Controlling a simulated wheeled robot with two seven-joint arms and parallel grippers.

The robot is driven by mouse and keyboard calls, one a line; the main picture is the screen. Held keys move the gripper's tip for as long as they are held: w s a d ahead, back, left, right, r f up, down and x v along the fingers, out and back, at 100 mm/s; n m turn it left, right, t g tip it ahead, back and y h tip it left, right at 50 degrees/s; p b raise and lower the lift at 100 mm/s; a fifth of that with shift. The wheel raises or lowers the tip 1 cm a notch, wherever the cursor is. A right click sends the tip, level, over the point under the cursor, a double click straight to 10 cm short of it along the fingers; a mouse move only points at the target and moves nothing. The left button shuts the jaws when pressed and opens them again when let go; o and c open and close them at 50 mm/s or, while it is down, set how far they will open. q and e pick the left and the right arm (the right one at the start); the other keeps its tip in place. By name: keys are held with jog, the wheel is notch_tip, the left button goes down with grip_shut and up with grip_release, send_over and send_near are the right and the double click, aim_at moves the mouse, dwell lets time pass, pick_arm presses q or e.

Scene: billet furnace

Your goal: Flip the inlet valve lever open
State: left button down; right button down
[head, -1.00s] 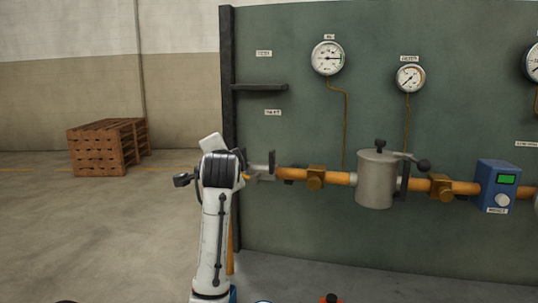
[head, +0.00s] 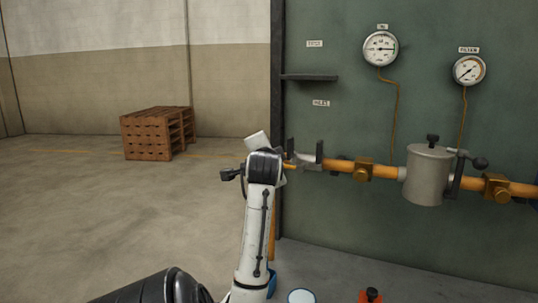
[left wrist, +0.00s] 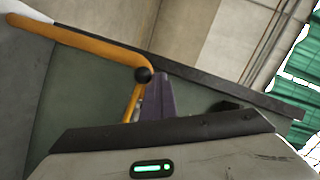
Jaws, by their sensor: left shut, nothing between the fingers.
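My left gripper (head: 305,155) is in front of the left end of the orange pipe (head: 338,165), below the INLET label (head: 321,103). It is shut with nothing held; its dark end parts stand upright. The inlet valve lever cannot be made out in the head view, where my wrist and gripper cover that area. In the left wrist view, a round black knob (left wrist: 143,74) shows at the bend of the orange pipe (left wrist: 85,42), beside a purple tapered part (left wrist: 160,100). I cannot tell whether they touch my gripper. My right gripper is not in view.
A grey filter canister (head: 427,175) with a ball-ended lever (head: 480,163) stands to the right on the pipe. Wooden pallets (head: 147,136) stand far left, with open floor around.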

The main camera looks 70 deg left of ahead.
pick_arm(q)
jog(key=s+d+r+p, duration=0.3)
jog(key=s+d+r, duration=0.1)
jog(key=d+r, duration=0.3)
jog(key=shift+d+r, duration=0.25)
jog(key=shift+r, duration=0.2)
dwell(0.6)
